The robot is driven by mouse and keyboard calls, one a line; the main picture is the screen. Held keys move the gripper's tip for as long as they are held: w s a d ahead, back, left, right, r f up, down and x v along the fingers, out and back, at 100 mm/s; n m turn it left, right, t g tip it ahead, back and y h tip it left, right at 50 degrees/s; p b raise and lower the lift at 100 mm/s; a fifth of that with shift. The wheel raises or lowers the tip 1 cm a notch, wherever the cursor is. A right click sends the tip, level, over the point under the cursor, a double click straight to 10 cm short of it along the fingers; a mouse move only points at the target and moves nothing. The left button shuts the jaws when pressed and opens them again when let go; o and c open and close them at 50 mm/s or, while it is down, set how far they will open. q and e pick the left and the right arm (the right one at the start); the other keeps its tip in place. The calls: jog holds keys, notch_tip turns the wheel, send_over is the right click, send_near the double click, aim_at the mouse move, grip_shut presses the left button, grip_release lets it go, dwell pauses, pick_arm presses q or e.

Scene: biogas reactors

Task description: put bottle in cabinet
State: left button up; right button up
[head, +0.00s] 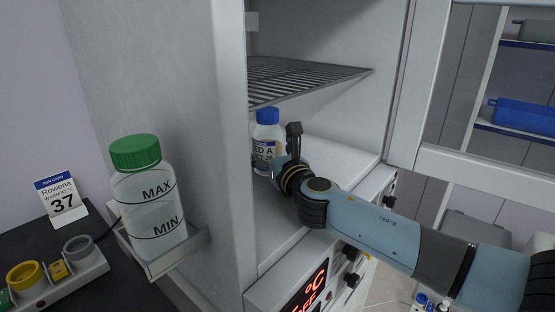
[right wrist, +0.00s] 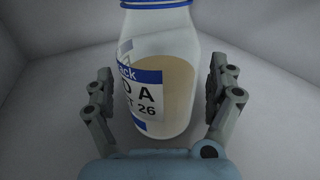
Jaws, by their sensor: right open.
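A bottle with a blue cap (head: 267,117) and a blue-and-white label stands upright inside the white cabinet (head: 225,130), on its floor below the wire shelf. In the right wrist view the bottle (right wrist: 165,80) holds a beige content and stands between the two fingers. My right gripper (right wrist: 160,100) is open, with a gap on each side of the bottle. In the head view my right gripper (head: 278,150) reaches into the cabinet at the bottle, and its fingers are partly hidden. My left gripper is not in view.
A wire shelf (head: 300,78) is above the bottle. The open cabinet door (head: 435,130) is at right. A green-capped bottle (head: 150,205) sits in a holder on the cabinet's left outside wall. A run card (head: 61,196) stands on the dark bench at left.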

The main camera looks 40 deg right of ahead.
jog(key=b+v, duration=0.1)
jog(key=v, duration=1)
jog(key=shift+s+a, duration=0.1)
jog(key=shift+s, duration=0.25)
jog(key=shift+f, duration=0.1)
